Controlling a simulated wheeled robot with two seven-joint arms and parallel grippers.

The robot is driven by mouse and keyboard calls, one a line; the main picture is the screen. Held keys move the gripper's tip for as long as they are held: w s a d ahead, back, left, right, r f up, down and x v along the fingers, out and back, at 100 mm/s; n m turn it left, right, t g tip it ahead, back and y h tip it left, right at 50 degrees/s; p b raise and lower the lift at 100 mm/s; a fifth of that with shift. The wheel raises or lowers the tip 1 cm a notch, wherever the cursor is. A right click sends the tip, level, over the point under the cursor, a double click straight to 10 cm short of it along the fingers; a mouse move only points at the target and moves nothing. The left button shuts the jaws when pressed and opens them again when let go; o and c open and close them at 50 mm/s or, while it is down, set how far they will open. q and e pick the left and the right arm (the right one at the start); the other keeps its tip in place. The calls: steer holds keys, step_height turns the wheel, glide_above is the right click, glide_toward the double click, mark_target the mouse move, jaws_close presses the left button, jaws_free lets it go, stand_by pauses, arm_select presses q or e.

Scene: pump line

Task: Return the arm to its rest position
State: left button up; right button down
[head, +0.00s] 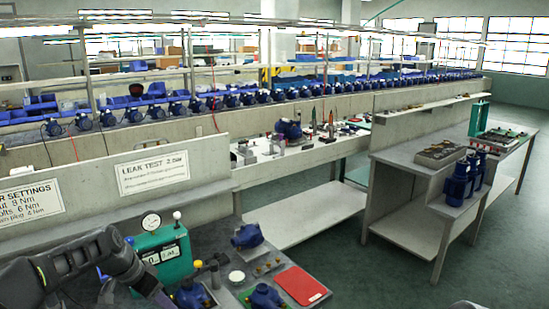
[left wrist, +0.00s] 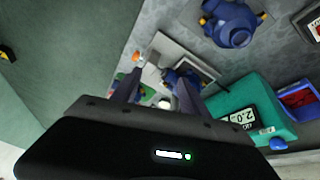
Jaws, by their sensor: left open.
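My left arm comes in from the left in the head view, crosses the lower left corner and bends down toward the bottom edge beside the green test box (head: 163,255). In the left wrist view my left gripper (left wrist: 160,82) has its fingers apart, with nothing seen held between them. The fingers point at the bench, where a blue pump in a fixture (left wrist: 185,80) shows behind them. The green box also shows in the left wrist view (left wrist: 250,118), right of the fingers. My right gripper is not in view.
Near the arm are a round gauge (head: 151,221), blue pumps (head: 247,236) (head: 265,297) and a red tray (head: 302,286). A low wall with signs (head: 153,172) stands behind. Dark blue pumps (head: 460,182) stand on a right-hand table. Open floor (head: 350,255) lies between.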

arm_select(q)
steer(key=s+d+f+n, duration=0.1)
steer(key=s+d+f, duration=0.35)
steer(key=f, duration=0.35)
steer(key=s+d+f+n+g+h, duration=0.1)
steer(key=s+d+f+n, duration=0.1)
steer(key=s+d+f, duration=0.4)
steer(key=s+d+f+n, duration=0.15)
steer(key=d+f, duration=0.25)
steer(key=f, duration=0.5)
steer(key=s+d+f+n, duration=0.2)
steer(key=s+d+f, duration=0.1)
steer(key=s, duration=0.8)
steer(key=s+d+f+n+g, duration=0.1)
steer(key=s+d+f, duration=0.3)
steer(key=s, duration=0.7)
steer(key=shift+s+f+n+g, duration=0.3)
steer(key=shift+f+n, duration=0.1)
steer(key=shift+n, duration=0.05)
